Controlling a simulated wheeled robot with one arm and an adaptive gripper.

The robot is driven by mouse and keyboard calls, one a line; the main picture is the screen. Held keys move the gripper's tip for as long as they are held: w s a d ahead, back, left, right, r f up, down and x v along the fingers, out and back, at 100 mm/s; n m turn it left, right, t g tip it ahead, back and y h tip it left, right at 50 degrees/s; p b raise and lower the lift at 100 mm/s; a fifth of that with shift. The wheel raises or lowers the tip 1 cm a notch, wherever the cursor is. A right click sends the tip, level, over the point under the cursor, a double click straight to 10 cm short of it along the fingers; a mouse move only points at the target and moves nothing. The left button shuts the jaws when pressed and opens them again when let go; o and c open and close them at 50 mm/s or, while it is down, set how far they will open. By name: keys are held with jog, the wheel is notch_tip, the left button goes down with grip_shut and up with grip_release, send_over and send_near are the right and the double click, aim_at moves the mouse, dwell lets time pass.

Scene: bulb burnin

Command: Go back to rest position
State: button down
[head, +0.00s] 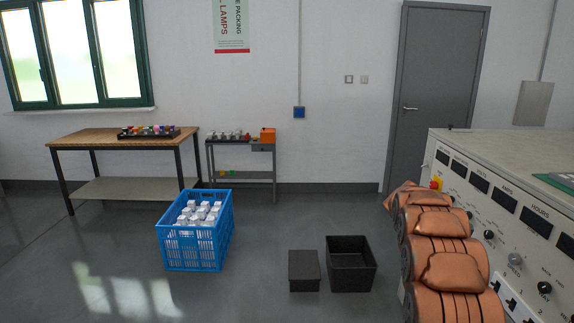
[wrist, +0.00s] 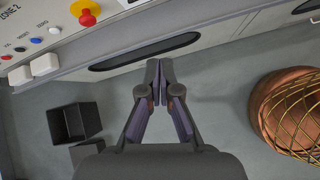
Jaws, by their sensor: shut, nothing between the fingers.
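My gripper (wrist: 161,80) shows in the wrist view with its two fingers together and nothing between them. The fingertips point at the lower edge of a grey control console (wrist: 110,40); I cannot tell whether they touch it. In the head view my copper-coloured arm stands before the console (head: 470,150) at the right, and my gripper is hidden there.
A wooden table (head: 85,140) and small bench (head: 240,181) stand by the wall. A round copper-coloured object with gold wire (wrist: 290,110) is right in the wrist view.

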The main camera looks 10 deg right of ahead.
jog(key=s+a+r+m+y, duration=0.1)
jog(key=s+a+r+m, duration=0.1)
jog(key=s+a, duration=0.45)
jog(key=s+a+r+m+y, duration=0.2)
jog(key=s+a+r, duration=0.15)
jog(key=a, duration=0.65)
jog(key=s+a+r+m+y, duration=0.1)
jog(key=s+a+r+m, duration=0.15)
jog(key=s+a, duration=0.45)
jog(key=s+a+f+m+y, duration=0.2)
jog(key=s+a+m+y, duration=0.2)
jog(key=s+a, duration=1.5)
jog(key=s+m, duration=0.2)
jog(key=shift+s+a+y+p, duration=0.25)
jog(key=shift+s+y+p, duration=0.05)
jog(key=shift+p, duration=0.05)
jog(key=shift+f, duration=0.1)
